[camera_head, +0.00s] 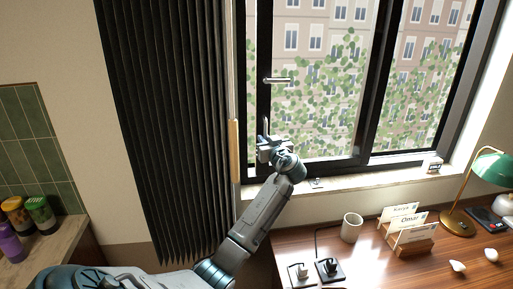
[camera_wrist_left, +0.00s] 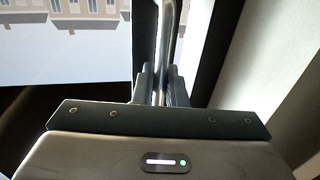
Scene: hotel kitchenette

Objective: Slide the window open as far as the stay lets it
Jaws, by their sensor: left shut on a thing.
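The window (camera_head: 315,100) has a black frame, with a left pane and a right pane overlapping near the middle post. A horizontal silver lever (camera_head: 278,80) sits on the left upright of the frame. Below it is an upright metal pull handle (camera_head: 266,126). My left gripper (camera_head: 265,141) is at the lower part of this handle. In the left wrist view its fingers (camera_wrist_left: 159,88) are shut on the metal bar (camera_wrist_left: 167,45), one on each side. The stay cannot be made out clearly. My right gripper is not in view.
A dark pleated curtain (camera_head: 165,120) hangs left of the window. A small white box (camera_head: 432,164) stands on the sill (camera_head: 385,180).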

